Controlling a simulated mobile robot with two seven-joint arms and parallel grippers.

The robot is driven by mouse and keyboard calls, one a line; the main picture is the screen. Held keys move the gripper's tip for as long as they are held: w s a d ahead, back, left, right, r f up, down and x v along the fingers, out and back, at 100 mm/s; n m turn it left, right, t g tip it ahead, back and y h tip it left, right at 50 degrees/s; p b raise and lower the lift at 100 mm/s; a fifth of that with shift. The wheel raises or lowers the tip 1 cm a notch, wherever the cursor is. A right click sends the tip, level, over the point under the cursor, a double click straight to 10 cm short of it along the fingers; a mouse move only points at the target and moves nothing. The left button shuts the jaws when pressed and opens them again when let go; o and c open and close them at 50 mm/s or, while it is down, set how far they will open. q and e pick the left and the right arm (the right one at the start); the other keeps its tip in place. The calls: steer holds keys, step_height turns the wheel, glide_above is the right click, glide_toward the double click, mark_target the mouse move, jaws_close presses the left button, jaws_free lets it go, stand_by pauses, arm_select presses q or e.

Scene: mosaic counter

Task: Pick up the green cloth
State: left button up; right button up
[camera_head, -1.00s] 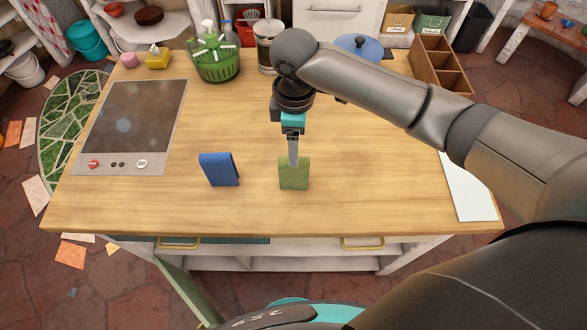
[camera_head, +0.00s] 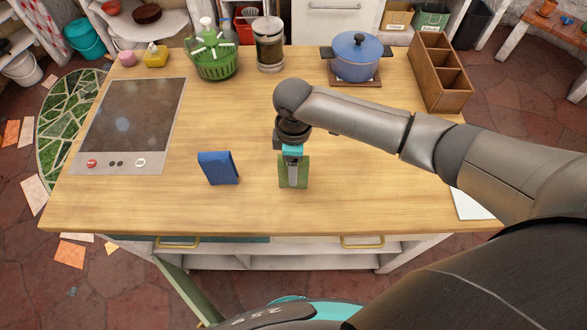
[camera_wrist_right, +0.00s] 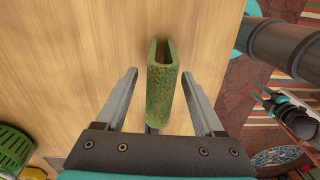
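The green cloth (camera_head: 284,182) stands folded on the wooden counter, mostly behind my right gripper in the head view. In the right wrist view the green cloth (camera_wrist_right: 161,92) lies between my two open fingers, with a gap on each side. My right gripper (camera_head: 293,184) points down over the cloth; its fingertips in the wrist view (camera_wrist_right: 159,74) reach along the cloth's sides. Its fingers do not visibly touch the cloth.
A blue folded cloth (camera_head: 218,168) stands just left of the green one. A cooktop (camera_head: 128,125) is at the left. A blue pot (camera_head: 356,62), a green salad spinner (camera_head: 213,62) and a wooden organizer (camera_head: 438,82) stand at the back. The front middle of the counter (camera_head: 260,212) is clear.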

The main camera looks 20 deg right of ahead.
jaws_close()
stand_by(0.3)
steer(key=shift+r, duration=0.15)
